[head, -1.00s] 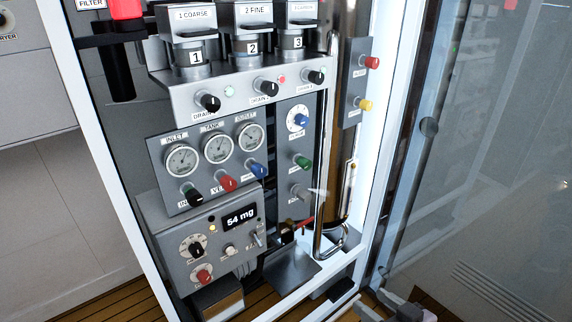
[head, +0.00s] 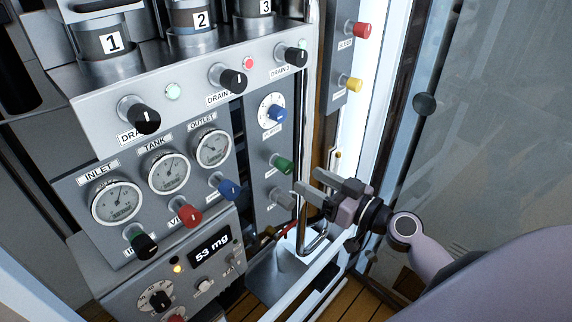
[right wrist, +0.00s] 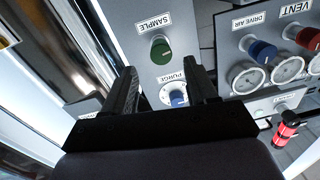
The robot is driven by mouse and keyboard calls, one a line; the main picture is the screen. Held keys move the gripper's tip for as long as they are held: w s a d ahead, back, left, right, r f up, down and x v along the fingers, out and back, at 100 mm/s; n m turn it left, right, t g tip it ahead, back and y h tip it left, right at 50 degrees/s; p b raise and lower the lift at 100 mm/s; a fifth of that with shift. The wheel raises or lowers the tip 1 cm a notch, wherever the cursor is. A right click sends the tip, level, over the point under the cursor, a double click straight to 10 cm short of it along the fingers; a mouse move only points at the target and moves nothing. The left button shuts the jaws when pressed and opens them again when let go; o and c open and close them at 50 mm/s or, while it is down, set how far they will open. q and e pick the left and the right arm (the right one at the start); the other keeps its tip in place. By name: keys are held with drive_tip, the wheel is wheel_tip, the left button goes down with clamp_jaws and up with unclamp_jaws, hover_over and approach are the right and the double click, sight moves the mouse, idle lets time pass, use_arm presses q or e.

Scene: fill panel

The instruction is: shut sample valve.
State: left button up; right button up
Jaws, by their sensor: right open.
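The sample valve is a green knob (head: 283,163) on the narrow grey strip right of the gauges. In the right wrist view the green knob (right wrist: 160,50) stands by its SAMPLE label, beyond the fingertips. My right gripper (head: 307,184) is open and empty, just right of and slightly below the knob, apart from it. In the right wrist view its two dark fingers (right wrist: 163,72) are spread, with the blue PURGE knob (right wrist: 177,97) between them in the picture. My left gripper is not in view.
The blue dial knob (head: 276,113) is above the green knob, and a grey knob (head: 282,199) below it. A vertical metal pipe (head: 303,150) runs close on the right. A red knob (head: 188,217) and blue knob (head: 229,189) are left. The glass door (head: 480,130) stands right.

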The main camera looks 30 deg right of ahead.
sight(290, 170)
drive_tip(key=p+x, duration=0.1)
drive_tip(key=x, duration=0.3)
drive_tip(key=shift+w+a+r+p, duration=0.1)
drive_tip(key=shift+w+r+p, duration=0.1)
drive_tip(key=shift+p, duration=0.15)
drive_tip(key=shift+x, duration=0.9)
drive_tip(key=shift+f, duration=0.2)
drive_tip(key=c, duration=1)
